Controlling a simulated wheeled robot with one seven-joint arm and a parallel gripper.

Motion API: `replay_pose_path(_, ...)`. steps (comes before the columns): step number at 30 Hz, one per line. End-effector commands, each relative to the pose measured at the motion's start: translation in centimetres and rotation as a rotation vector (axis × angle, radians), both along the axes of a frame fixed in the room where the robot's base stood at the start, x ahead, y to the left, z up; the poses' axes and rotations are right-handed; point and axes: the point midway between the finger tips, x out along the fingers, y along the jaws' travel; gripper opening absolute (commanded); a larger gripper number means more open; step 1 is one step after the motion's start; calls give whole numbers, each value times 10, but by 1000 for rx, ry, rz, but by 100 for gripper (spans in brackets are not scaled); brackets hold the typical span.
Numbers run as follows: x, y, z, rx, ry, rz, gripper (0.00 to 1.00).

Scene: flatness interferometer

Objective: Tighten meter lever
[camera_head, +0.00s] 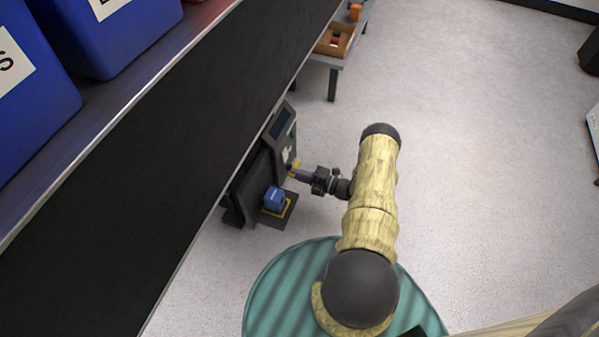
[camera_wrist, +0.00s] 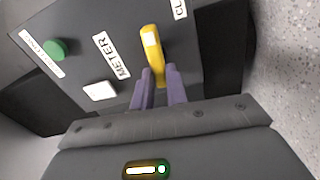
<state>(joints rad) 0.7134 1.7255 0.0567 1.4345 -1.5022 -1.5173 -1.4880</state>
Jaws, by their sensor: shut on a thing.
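The yellow meter lever (camera_wrist: 152,45) stands out from the dark panel of the device, beside the white METER label (camera_wrist: 111,55) in the wrist view. My gripper (camera_wrist: 160,80) has its two purple fingers on either side of the lever's lower part and is shut on it. The lever's lower end is partly hidden between the fingers. In the head view my gripper (camera_head: 294,173) reaches left to the front of the dark device (camera_head: 279,130), where a bit of yellow shows at the fingertips.
A green button (camera_wrist: 55,49) and a white switch (camera_wrist: 99,91) sit on the panel near the lever. A blue block (camera_head: 274,198) rests on a yellow-edged stand below. A dark shelf with blue bins (camera_head: 105,35) overhangs at left. Open floor lies to the right.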

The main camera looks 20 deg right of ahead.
Motion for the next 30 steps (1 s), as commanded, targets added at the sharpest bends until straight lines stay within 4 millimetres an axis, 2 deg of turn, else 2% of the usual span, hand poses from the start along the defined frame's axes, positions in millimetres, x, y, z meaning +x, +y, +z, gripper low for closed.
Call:
replay_pose_path(19,-3,-2,-3,-56,-49,-1,0)
replay_pose_path(20,-3,-2,-3,-56,-49,-1,16)
replay_pose_path(23,-2,-2,-3,-55,-49,-1,36)
replay_pose_path(30,-2,-1,-2,-54,-51,0,36)
